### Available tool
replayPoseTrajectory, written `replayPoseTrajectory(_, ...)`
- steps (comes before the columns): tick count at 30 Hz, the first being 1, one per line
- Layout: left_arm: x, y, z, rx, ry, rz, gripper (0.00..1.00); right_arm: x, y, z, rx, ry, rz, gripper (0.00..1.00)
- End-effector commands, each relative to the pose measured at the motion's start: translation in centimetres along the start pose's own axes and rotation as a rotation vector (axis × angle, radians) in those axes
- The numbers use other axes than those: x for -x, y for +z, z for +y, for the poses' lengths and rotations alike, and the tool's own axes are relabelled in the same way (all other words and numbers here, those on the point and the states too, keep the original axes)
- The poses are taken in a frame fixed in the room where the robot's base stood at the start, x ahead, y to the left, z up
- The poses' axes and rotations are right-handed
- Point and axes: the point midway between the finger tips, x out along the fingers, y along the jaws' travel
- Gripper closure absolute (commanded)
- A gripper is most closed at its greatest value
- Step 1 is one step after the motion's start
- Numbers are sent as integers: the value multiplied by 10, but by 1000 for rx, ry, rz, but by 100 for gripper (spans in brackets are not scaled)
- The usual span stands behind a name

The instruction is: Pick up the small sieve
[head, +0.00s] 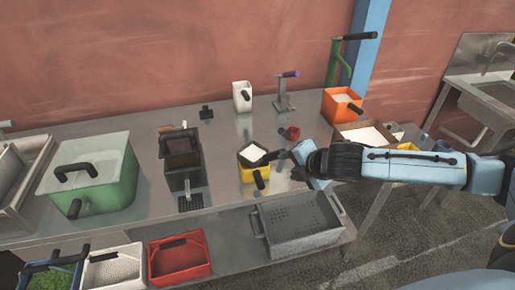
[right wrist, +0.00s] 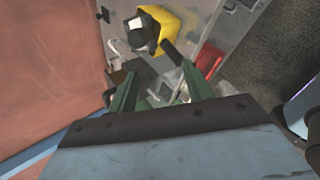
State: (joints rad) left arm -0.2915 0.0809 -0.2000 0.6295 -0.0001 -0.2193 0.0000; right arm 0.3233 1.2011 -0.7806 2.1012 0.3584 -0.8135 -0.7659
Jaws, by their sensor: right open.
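A yellow container (head: 248,173) stands on the metal table, with a dark-rimmed square top (head: 253,154) that has white in it and a black handle (head: 259,180) at its front. This top may be the small sieve, but I cannot tell for sure. The yellow container also shows at the top of the right wrist view (right wrist: 178,20). My right gripper (head: 287,157) is just right of the container, its fingers pointing toward it. In the right wrist view its green fingers (right wrist: 160,92) are apart with nothing clearly held between them. My left gripper is not in view.
A small red cup (head: 292,132) and a metal stand (head: 284,100) are behind the gripper. An orange container (head: 340,108) and a cardboard box (head: 352,133) stand to the right. A dark box (head: 181,160) and green bin (head: 105,180) stand left. A grey basket (head: 300,230) is below.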

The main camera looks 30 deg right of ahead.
Motion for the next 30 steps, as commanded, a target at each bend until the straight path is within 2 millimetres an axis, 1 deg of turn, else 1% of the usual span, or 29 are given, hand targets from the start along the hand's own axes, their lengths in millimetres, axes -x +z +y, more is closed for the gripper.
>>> replayPoseTrajectory(1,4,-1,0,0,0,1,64,14,8,8,59,0,-10,50)
replayPoseTrajectory(3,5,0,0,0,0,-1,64,23,16,12,113,-1,-18,50)
replayPoseTrajectory(6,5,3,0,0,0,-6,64,27,24,14,152,-2,-25,50)
replayPoseTrajectory(8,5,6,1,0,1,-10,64,24,26,15,161,-3,-27,50)
replayPoseTrajectory(11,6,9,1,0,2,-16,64,10,26,16,162,-2,-26,50)
replayPoseTrajectory(13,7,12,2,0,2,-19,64,-4,26,16,160,0,-25,50)
replayPoseTrajectory(15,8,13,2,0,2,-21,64,-17,26,16,159,-1,-25,50)
replayPoseTrajectory(19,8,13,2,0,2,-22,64,-38,28,17,160,0,-26,50)
replayPoseTrajectory(21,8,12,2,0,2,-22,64,-45,28,17,160,-1,-27,50)
replayPoseTrajectory(26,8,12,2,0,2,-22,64,-53,28,17,162,-1,-27,50)
replayPoseTrajectory(30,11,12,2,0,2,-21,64,-64,28,20,160,0,-26,50)
